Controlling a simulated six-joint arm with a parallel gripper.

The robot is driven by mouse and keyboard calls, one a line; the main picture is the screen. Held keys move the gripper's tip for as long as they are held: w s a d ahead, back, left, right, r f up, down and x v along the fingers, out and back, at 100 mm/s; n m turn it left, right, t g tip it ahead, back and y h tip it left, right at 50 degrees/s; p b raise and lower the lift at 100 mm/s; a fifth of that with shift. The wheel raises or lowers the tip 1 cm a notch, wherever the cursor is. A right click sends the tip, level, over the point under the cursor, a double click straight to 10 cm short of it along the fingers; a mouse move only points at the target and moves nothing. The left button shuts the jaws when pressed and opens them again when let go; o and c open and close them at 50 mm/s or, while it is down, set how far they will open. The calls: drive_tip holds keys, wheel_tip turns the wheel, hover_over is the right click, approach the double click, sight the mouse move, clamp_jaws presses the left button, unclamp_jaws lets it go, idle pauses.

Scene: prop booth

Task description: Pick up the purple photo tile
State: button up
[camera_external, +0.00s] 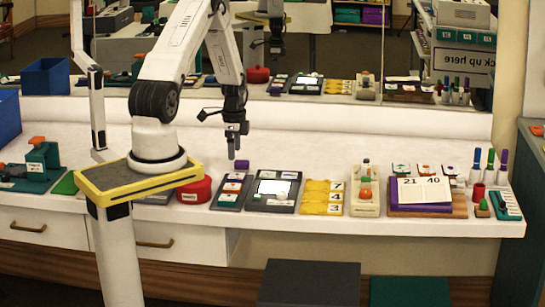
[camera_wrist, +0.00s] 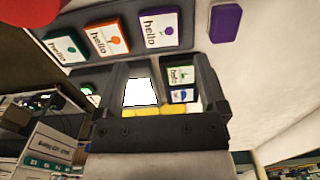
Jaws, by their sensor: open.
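A loose purple tile (camera_external: 242,164) lies flat on the white counter just behind a dark tray (camera_external: 220,205). It also shows in the wrist view (camera_wrist: 226,23), plain-faced, at the upper right. A second tile with a purple border and a white "hello" face (camera_wrist: 160,27) sits in the tray, beside an orange-bordered tile (camera_wrist: 110,38) and a teal-bordered tile (camera_wrist: 66,47). My gripper (camera_external: 232,152) points down above the counter, slightly left of the loose purple tile. Its fingers are apart and nothing shows between them up close.
A red round container (camera_external: 194,190) stands left of the tray. A pad with a lit white screen (camera_external: 272,192), yellow number tiles (camera_external: 322,197) and a beige stamp holder (camera_external: 365,197) stand to the right. A mirror runs behind the counter. Bare counter surrounds the loose tile's back side.

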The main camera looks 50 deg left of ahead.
sight(237, 174)
drive_tip(key=shift+f, duration=1.2)
drive_tip(key=shift+f, duration=0.15)
drive_tip(key=shift+f, duration=2.45)
drive_tip(key=c, duration=1)
drive_tip(key=shift+c, duration=0.2)
drive_tip(key=shift+r, duration=0.15)
